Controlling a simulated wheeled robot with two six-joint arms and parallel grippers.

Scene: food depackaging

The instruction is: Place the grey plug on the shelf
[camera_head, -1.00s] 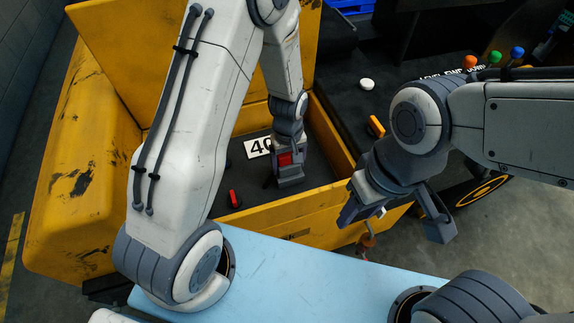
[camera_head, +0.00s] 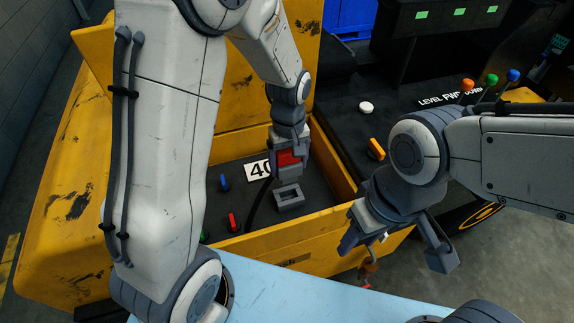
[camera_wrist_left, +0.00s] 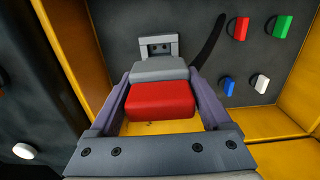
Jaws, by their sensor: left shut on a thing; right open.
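My left gripper (camera_head: 290,150) is inside the yellow box and shut on the plug, a grey body with a red block (camera_head: 289,158). In the left wrist view the plug's grey part (camera_wrist_left: 160,69) and red part (camera_wrist_left: 160,100) sit between the fingers. The plug is held apart from a grey rectangular socket (camera_head: 289,197) on the dark panel, also seen in the left wrist view (camera_wrist_left: 158,47). My right gripper (camera_head: 398,246) is open and empty, outside the box's front right corner. I cannot tell which surface is the shelf.
The dark panel holds a blue switch (camera_head: 224,183), a red switch (camera_head: 233,222) and a number label (camera_head: 258,170). A black cable (camera_wrist_left: 209,41) runs near the socket. Yellow walls (camera_head: 285,243) surround the panel. A black console (camera_head: 415,105) with coloured knobs stands right.

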